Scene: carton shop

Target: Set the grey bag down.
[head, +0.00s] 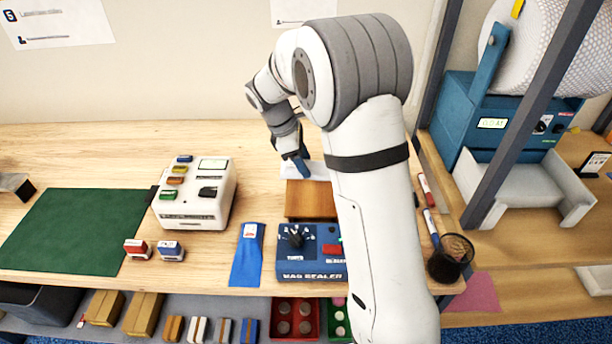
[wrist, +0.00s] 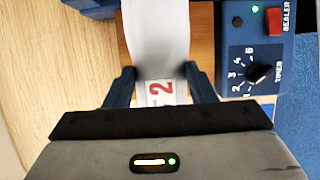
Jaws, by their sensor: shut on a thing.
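My gripper (head: 297,165) is at the back end of the bag sealer, partly hidden by my own arm. The bag also shows as a pale strip in the head view (head: 317,171), by the brown plate (head: 310,198) of the sealer. I cannot tell whether the bag touches the plate. The blue bag sealer (head: 301,262) has a timer knob and a red switch; a green light shows in the wrist view (wrist: 255,9).
A blue bag (head: 247,262) lies left of the sealer, over the table's front edge. A white label machine (head: 197,200), two stamps (head: 154,250) and a green mat (head: 75,230) are further left.

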